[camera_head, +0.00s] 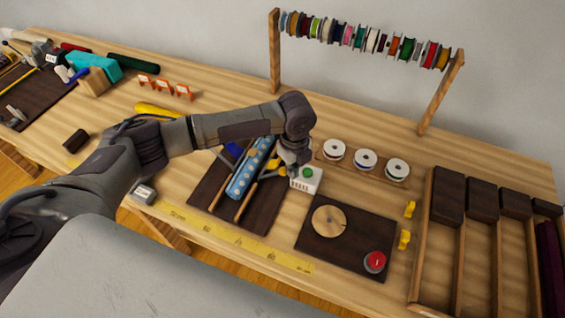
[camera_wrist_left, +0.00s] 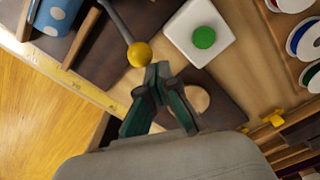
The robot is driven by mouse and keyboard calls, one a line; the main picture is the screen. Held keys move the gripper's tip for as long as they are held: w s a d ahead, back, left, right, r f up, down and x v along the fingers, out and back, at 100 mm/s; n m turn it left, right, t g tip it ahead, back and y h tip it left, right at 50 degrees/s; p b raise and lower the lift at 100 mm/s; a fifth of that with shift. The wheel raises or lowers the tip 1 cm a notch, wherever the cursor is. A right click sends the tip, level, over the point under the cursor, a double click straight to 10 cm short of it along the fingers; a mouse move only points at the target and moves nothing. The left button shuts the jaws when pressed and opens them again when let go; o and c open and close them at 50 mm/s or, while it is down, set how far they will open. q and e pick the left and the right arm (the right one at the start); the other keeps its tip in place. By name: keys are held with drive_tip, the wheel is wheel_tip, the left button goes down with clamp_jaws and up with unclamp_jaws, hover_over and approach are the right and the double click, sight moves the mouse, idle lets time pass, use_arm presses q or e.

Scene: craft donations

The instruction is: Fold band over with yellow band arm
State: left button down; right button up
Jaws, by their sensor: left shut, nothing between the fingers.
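A light-blue dotted band (camera_head: 248,172) lies lengthwise on a dark board (camera_head: 210,185), between wooden rods. A yellow knob (camera_head: 271,167) on an arm is beside it, to its right. The yellow knob (camera_wrist_left: 139,54) also shows in the left wrist view, at the end of a grey rod, with part of the dotted band (camera_wrist_left: 58,15) at the upper left. My left gripper (camera_head: 289,166) is shut and empty, just right of the knob. In the left wrist view its fingertips (camera_wrist_left: 158,70) are close to the knob; I cannot tell whether they touch. My right gripper is not in view.
A white box with a green button (camera_head: 306,179) stands close by the left gripper. A dark board (camera_head: 340,249) holds a wooden disc and a red button. A yellow ruler (camera_head: 235,238) lines the front. Several spools and wooden trays (camera_head: 420,235) are to the right.

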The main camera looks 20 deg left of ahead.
use_arm(q)
drive_tip(key=shift+a, duration=0.25)
drive_tip(key=shift+w+a+p, duration=0.15)
drive_tip(key=shift+a+p, duration=0.7)
drive_tip(key=shift+a, duration=1.95)
drive_tip(key=a+p, duration=0.1)
drive_tip(key=a, duration=0.4)
drive_tip(key=shift+w+a, duration=0.1)
drive_tip(key=shift+a, duration=0.3)
wheel_tip(320, 180, up, 9)
drive_tip(key=p, duration=0.8)
drive_tip(key=shift+f, duration=0.1)
